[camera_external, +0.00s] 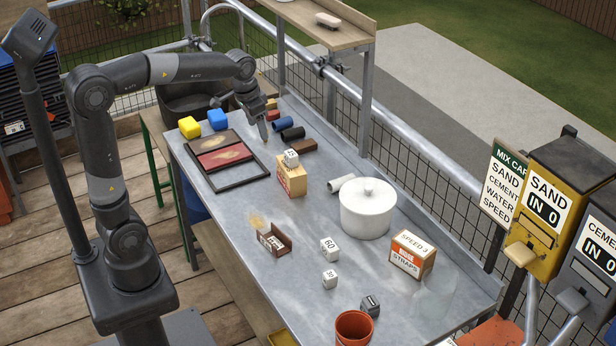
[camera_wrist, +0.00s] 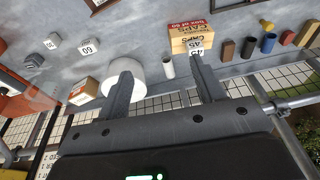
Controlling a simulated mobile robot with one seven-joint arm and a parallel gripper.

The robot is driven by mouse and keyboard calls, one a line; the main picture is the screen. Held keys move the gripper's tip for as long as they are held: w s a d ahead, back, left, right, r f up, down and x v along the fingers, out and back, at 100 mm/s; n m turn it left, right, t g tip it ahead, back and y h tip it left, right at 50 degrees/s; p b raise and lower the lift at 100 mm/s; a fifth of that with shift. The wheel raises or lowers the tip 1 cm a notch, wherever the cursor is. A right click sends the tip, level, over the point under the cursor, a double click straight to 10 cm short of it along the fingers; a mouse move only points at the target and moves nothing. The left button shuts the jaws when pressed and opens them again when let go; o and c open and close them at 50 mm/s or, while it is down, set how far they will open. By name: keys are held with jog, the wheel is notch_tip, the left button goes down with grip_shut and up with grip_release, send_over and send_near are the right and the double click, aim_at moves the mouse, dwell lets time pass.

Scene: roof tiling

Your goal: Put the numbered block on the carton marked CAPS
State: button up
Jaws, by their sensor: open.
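The carton marked CAPS (camera_external: 291,182) stands on the metal table; its lettering reads in the wrist view (camera_wrist: 184,30). A white numbered block (camera_external: 291,158) sits on top of the carton, and it reads 45 in the wrist view (camera_wrist: 196,48). My gripper (camera_external: 264,138) is open, its fingers apart with nothing between them, above the table's far side behind the carton. In the wrist view the fingers (camera_wrist: 160,76) are spread, and the right finger overlaps the view just below the block. I see no contact with the block.
Other white blocks, one marked 60 (camera_external: 329,249) and one lower down (camera_external: 330,280), stand nearer the front.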

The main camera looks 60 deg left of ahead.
jog(key=s+d+f+t, duration=0.1)
jog(key=s+d, duration=0.2)
jog(key=s, duration=0.7)
jog(key=s+d+f+t, duration=0.2)
jog(key=s+d, duration=0.1)
jog(key=s, duration=0.7)
jog(key=shift+s, duration=0.35)
jog(key=shift+o, duration=0.4)
jog(key=shift+r, duration=0.1)
